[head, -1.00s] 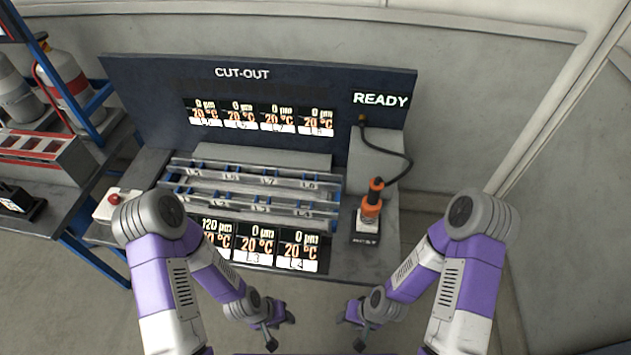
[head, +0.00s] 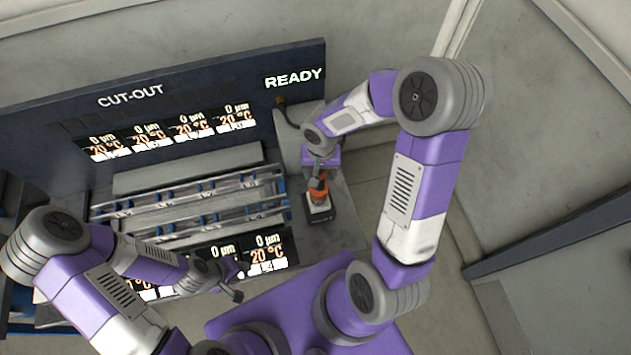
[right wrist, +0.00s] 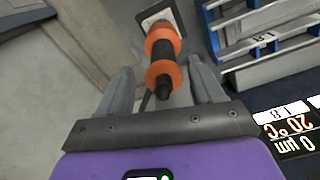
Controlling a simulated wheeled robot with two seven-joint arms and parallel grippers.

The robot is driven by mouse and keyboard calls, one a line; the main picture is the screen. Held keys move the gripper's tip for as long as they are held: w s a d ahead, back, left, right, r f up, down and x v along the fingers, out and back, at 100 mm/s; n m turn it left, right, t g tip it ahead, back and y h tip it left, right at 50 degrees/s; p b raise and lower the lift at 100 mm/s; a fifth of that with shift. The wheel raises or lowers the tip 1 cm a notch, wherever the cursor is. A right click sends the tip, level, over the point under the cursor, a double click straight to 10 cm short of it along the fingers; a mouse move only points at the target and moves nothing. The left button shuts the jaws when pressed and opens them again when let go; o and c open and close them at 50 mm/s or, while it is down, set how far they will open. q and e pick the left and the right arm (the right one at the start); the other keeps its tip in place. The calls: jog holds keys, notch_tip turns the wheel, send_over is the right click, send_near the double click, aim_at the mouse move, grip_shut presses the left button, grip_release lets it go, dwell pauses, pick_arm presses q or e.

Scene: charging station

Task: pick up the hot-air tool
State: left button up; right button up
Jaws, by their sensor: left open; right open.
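The hot-air tool (head: 319,197) is orange and black and stands on its dark stand at the right end of the station. In the head view my right gripper (head: 317,180) is just above it and hides its upper part. In the right wrist view the tool (right wrist: 161,48) shows clearly, with its black end between the fingers of my right gripper (right wrist: 160,85). Those fingers are open, with a gap on each side of the tool. My left gripper (head: 236,283) is open and empty at the front of the station, left of the tool.
A rack of rails (head: 190,205) lies left of the tool. A dark CUT-OUT panel (head: 60,125) with displays and a READY sign stands behind. A grey box (head: 290,135) stands behind the tool. The floor to the right (head: 440,290) is clear.

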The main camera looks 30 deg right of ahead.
aim_at(319, 189)
jog(key=f, duration=0.6)
jog(key=shift+w+f, duration=0.25)
jog(key=shift+w, duration=0.05)
grip_shut()
dwell(1.1)
